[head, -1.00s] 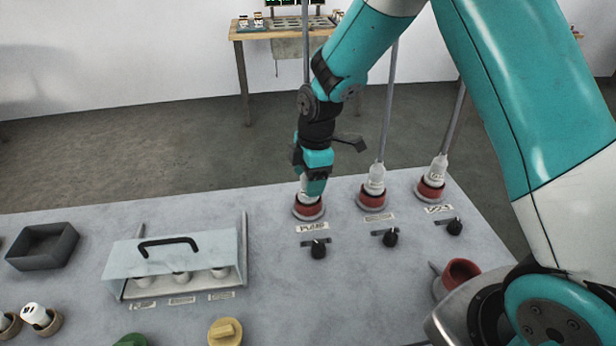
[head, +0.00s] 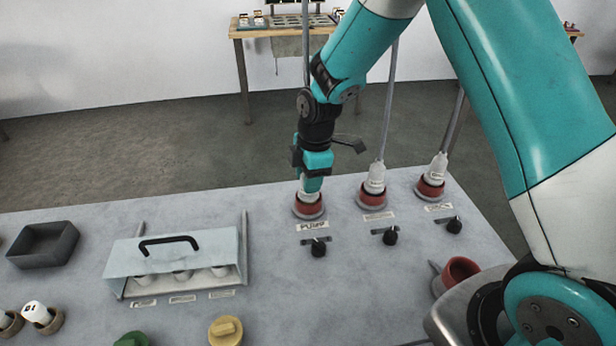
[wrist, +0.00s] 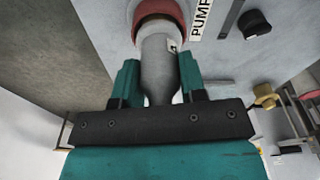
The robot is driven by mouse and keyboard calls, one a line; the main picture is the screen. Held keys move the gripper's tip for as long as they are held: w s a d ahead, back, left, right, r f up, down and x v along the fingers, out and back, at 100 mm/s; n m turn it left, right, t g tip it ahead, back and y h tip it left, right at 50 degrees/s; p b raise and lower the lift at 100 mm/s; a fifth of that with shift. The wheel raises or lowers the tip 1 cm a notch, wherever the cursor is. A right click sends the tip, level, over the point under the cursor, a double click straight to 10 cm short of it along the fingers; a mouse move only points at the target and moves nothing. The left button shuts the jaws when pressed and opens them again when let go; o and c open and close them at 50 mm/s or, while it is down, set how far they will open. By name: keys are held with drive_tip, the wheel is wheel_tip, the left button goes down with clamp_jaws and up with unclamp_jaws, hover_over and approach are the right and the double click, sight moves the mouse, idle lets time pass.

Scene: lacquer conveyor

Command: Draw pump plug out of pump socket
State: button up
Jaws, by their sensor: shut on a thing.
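The pump socket (head: 308,212) is a red-rimmed round socket behind the label reading PUMP. The pump plug (wrist: 158,70) is a pale grey plug that stands upright at this socket; its lower end meets the red ring in the wrist view (wrist: 160,12). My gripper (head: 311,187) points straight down over the socket. Its teal fingers (wrist: 159,82) are shut on the plug body from both sides. In the head view my fingers and wrist hide most of the plug. Whether its tip is still inside the socket is hard to tell.
Two more plugs stand in red sockets to the right, the middle one (head: 375,180) and the far one (head: 437,168), with cables rising. Black switches (head: 318,247) sit in front. A clear-covered box (head: 200,247) with a black handle and a dark tray (head: 42,245) stand left.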

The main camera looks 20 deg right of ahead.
drive_tip(key=shift+r+p, duration=2.15)
drive_tip(key=shift+r, duration=0.8)
drive_tip(key=shift+r+p, duration=1.15)
drive_tip(key=shift+r, duration=0.4)
drive_tip(key=shift+f, duration=0.1)
